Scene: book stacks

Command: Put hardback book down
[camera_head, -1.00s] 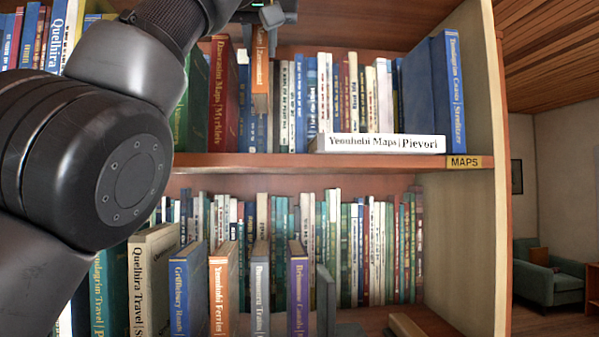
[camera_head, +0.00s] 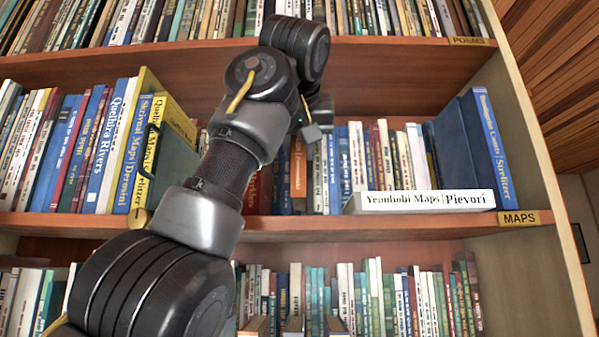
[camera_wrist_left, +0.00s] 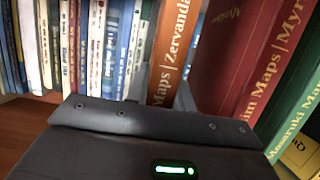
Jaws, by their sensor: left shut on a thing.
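An orange-brown hardback book (camera_head: 298,175), lettered "Maps | Zervanda", is upright in the row on the MAPS shelf (camera_head: 400,226). Its spine also shows in the left wrist view (camera_wrist_left: 172,58), between two grey fingers. My left gripper (camera_head: 312,133) is shut on this book; my own arm covers much of the gripper in the head view. The book's lower end is close to shelf level, but I cannot tell whether it touches the board. A dark red Maps book (camera_wrist_left: 245,50) stands to its right in the wrist view. My right gripper is not in view.
A white book (camera_head: 420,200), "Yeonhobi Maps | Pievori", lies flat at the shelf's front right. Blue books (camera_head: 485,145) stand near the right side panel (camera_head: 540,170). A POEMS shelf (camera_head: 400,43) is above; another filled row is below.

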